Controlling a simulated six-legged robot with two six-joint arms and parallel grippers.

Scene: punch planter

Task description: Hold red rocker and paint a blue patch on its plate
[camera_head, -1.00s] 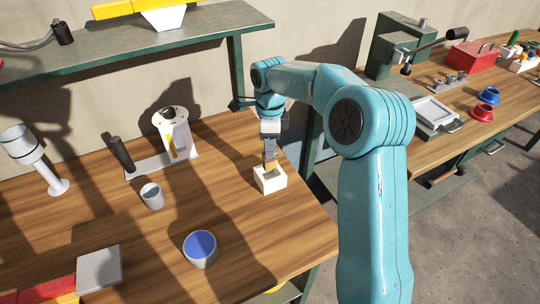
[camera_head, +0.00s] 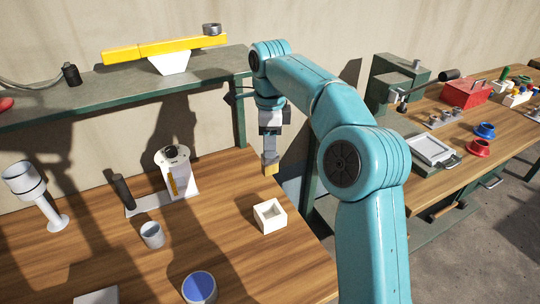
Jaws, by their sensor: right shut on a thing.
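My right gripper (camera_head: 269,156) points down at the back right of the bench and is shut on a small tan block (camera_head: 271,170), too small to identify surely. The block hangs above an open white box (camera_head: 270,217), clear of it. A round pot with blue paint (camera_head: 200,288) stands at the bottom edge. The edge of a grey plate (camera_head: 97,297) shows at bottom left; most of it is cut off. I cannot make out a red rocker; only a red bit (camera_head: 6,104) shows at the left edge. My left gripper is out of view.
A grey cup (camera_head: 152,235), a black-handled stand (camera_head: 176,172) and a lamp-like stand (camera_head: 38,195) occupy the left bench. A shelf (camera_head: 110,92) bears a yellow beam (camera_head: 165,45) on a white wedge. A second bench with a red box (camera_head: 468,94) stands right.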

